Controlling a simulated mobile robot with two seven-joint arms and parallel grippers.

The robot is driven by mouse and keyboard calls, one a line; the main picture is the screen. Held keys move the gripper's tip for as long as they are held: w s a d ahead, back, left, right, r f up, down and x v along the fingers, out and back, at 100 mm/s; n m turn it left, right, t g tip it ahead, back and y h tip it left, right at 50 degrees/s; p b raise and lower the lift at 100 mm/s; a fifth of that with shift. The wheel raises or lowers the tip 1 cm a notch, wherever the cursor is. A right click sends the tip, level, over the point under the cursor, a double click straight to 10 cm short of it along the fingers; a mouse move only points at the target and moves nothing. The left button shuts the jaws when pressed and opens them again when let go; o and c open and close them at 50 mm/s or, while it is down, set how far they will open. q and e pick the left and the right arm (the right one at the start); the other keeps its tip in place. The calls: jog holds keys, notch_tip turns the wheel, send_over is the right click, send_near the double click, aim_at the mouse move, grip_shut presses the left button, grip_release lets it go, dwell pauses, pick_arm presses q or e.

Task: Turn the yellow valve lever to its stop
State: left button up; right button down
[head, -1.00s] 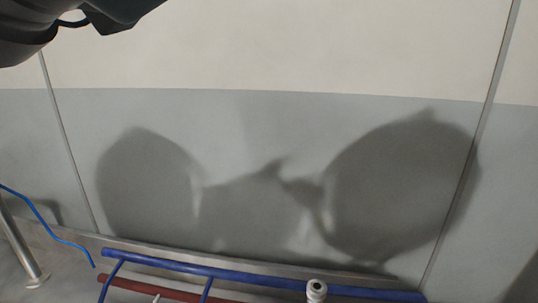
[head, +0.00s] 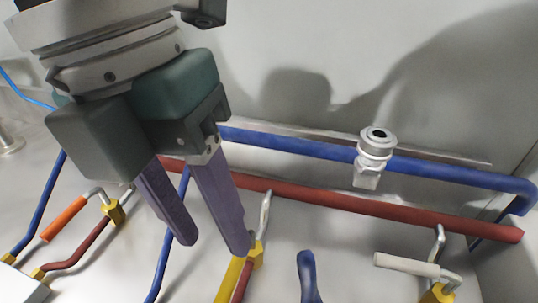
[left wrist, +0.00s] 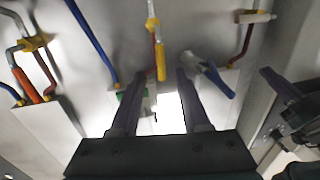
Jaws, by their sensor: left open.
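The yellow lever (head: 229,281) hangs from a yellow valve fitting on a thin pipe below the red pipe. Its lower end is cut off in the head view. My left gripper (head: 216,243) is open and empty, with its purple fingers pointing down towards the lever. In the left wrist view the lever (left wrist: 161,62) appears between the two fingertips (left wrist: 160,75). I see no clear contact, and the depth gap is hard to judge. A purple finger of what seems to be my right gripper (left wrist: 280,84) shows at the right there; its opening is unclear.
An orange lever (head: 63,219) is at the left, a blue lever (head: 308,276) just right of the yellow one, and a white lever (head: 405,264) further right. Blue (head: 300,146) and red (head: 350,203) pipes run across behind, with a white gauge-like fitting (head: 375,148).

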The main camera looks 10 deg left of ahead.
aim_at(231, 269)
pick_arm(q)
jog(key=f, duration=0.2)
jog(key=d+f, duration=0.1)
jog(key=f, duration=0.1)
jog(key=shift+f, duration=0.4)
jog(key=shift+c, duration=0.4)
grip_shut()
dwell(0.6)
